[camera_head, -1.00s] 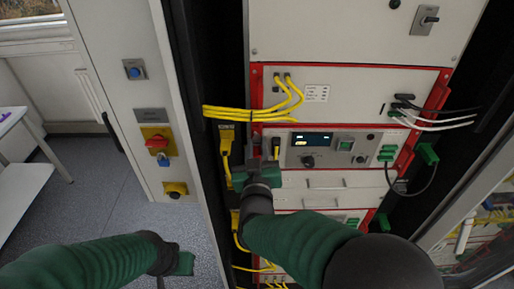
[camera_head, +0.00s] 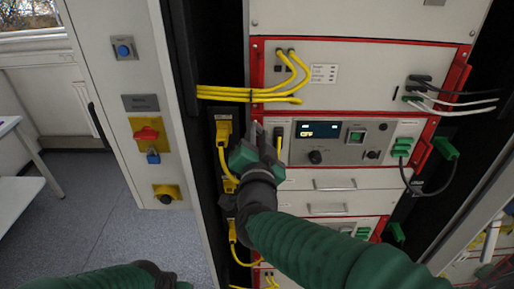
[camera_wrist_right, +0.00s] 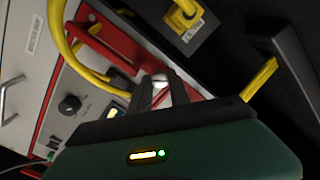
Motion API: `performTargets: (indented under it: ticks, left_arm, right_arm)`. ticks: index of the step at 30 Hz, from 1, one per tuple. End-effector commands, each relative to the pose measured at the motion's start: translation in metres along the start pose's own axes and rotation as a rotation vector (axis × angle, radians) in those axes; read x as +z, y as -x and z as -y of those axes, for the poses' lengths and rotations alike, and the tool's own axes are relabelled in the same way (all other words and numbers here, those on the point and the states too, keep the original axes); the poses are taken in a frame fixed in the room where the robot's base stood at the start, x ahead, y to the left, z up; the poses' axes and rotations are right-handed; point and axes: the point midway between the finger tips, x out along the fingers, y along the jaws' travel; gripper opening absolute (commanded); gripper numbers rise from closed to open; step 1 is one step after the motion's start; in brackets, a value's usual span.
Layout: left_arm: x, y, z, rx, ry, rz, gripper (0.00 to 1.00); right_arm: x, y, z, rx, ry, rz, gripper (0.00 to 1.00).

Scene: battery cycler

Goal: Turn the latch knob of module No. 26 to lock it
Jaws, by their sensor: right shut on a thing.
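The module (camera_head: 335,153) has a red frame, a light front panel, a lit display and dark knobs; no number is legible on it. My right gripper (camera_head: 258,135) is at the upper left corner of this module, by its red frame. In the right wrist view, my right gripper (camera_wrist_right: 160,83) has its fingers close together around a small pale, shiny knob (camera_wrist_right: 160,79) beside the red frame. The fingers hide most of the knob, so its angle cannot be told. My left gripper (camera_head: 183,285) barely shows at the bottom edge, away from the rack; its fingers are out of frame.
Yellow cables (camera_head: 250,96) run across the module above. A yellow plug (camera_head: 223,130) with its cable hangs just left of my right gripper. Black, white and green leads (camera_head: 445,150) are at the right. A red rotary switch (camera_head: 148,134) is on the cabinet side.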

Motion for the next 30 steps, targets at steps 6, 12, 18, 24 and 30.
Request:
performTargets:
  ticks: [6,12,18,24,30]
  left_arm:
    - [0.007,-0.032,0.0,0.0,0.0,0.0,0.0]
    - [0.012,-0.051,0.0,0.0,0.0,0.0,0.0]
    - [0.015,-0.065,0.0,0.0,0.0,0.0,0.0]
    - [0.017,-0.072,0.0,0.0,0.0,0.0,0.0]
    - [0.018,-0.076,0.0,0.0,0.0,0.0,0.0]
  right_arm:
    - [0.003,0.0,-0.004,-0.002,-0.206,-0.005,0.0]
    - [0.002,0.0,-0.004,-0.002,-0.383,-0.004,0.0]
    - [0.001,0.0,-0.004,-0.001,-0.523,-0.004,0.0]
    - [0.001,0.0,-0.003,0.001,-0.616,-0.002,0.0]
    - [0.001,-0.001,-0.003,0.002,-0.659,-0.001,0.0]
